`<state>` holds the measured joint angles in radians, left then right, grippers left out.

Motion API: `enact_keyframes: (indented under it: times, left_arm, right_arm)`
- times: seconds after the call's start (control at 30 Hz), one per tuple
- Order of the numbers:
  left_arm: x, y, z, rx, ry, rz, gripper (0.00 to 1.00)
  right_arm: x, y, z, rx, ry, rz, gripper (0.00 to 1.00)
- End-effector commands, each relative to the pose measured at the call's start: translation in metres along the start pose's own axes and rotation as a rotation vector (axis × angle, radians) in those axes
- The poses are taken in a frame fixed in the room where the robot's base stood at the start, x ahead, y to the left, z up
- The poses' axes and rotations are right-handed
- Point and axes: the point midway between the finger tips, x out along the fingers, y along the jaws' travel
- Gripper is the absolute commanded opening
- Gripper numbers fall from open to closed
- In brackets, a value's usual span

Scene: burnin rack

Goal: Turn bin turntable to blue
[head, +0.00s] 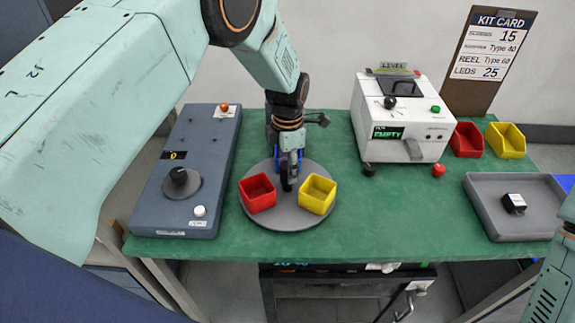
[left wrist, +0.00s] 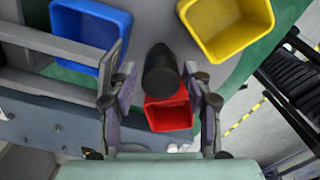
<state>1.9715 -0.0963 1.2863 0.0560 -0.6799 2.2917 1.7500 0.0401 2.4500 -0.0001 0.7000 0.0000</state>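The grey round turntable (head: 286,218) lies on the green table. In the head view its red bin (head: 258,194) is at front left and its yellow bin (head: 317,194) at front right. The blue bin (head: 276,158) is mostly hidden behind my left gripper (head: 290,170). The left wrist view shows the blue bin (left wrist: 90,33), yellow bin (left wrist: 228,28) and red bin (left wrist: 168,112) around a dark upright knob (left wrist: 161,73). My left gripper (left wrist: 161,96) points down over the turntable, open, with its fingers on either side of the knob; contact is unclear. My right gripper is out of view.
A blue-grey control box (head: 190,165) with a dial stands close left of the turntable. A white machine (head: 402,125) with an "EMPTY" display stands to the right. A grey tray (head: 485,222) and red and yellow bins (head: 506,141) are further right. The table's front edge is near.

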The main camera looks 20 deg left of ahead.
Motion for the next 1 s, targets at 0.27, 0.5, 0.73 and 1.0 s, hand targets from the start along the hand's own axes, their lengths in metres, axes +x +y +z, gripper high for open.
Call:
enact_keyframes:
  times: [0.27, 0.5, 0.73, 1.0]
  left_arm:
    - [0.001, 0.000, -0.001, -0.002, 0.001, -0.001, 0.60]
    - [-0.012, 0.001, -0.001, -0.001, -0.001, 0.001, 0.60]
    - [-0.048, 0.000, -0.001, -0.001, -0.001, 0.002, 0.60]
    - [-0.075, -0.001, -0.001, -0.002, 0.000, 0.000, 0.60]
  right_arm:
    - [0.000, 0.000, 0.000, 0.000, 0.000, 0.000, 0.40]
    - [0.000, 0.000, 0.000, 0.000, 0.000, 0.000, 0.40]
    - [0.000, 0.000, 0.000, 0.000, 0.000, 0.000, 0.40]
    - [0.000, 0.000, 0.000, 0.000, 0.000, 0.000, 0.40]
